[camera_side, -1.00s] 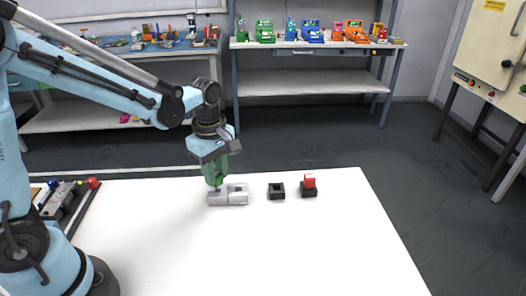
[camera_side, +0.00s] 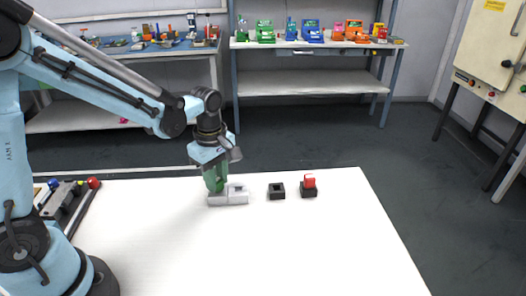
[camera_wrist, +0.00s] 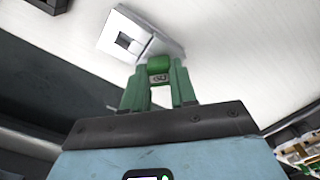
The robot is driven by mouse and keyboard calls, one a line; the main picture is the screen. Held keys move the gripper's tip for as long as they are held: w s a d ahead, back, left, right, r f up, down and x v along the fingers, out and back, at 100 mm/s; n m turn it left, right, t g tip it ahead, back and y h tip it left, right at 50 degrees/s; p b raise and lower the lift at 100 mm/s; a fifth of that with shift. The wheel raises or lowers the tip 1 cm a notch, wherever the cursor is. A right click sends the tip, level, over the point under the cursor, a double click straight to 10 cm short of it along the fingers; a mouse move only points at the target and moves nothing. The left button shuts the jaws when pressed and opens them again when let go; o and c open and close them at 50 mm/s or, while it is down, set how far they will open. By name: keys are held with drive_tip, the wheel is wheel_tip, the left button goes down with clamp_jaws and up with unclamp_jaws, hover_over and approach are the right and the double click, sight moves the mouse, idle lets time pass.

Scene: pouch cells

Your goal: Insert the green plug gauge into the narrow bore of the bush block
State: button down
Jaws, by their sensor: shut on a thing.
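My gripper (camera_wrist: 160,82) is shut on the green plug gauge (camera_wrist: 159,64), which has a small pale label on its side. In the side view my gripper (camera_side: 214,182) is low over the left end of the light grey bush block (camera_side: 237,198). The block also shows in the wrist view (camera_wrist: 119,23), with one open square bore (camera_wrist: 124,40) on the far side from the gauge. The gauge's lower end meets the block's near part. The other bore is hidden behind it, so I cannot tell how deep the gauge sits.
A black square socket (camera_side: 277,191) and a black base with a red block (camera_side: 309,182) stand right of the bush block. A dark tray (camera_side: 72,207) with knobbed parts lies at the left. The front and right of the white table (camera_side: 300,245) are clear.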

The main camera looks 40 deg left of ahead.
drive_tip(key=shift+f, duration=0.1)
drive_tip(key=c, duration=0.8)
unclamp_jaws()
wheel_tip(320, 180, up, 12)
drive_tip(key=shift+r, duration=0.1)
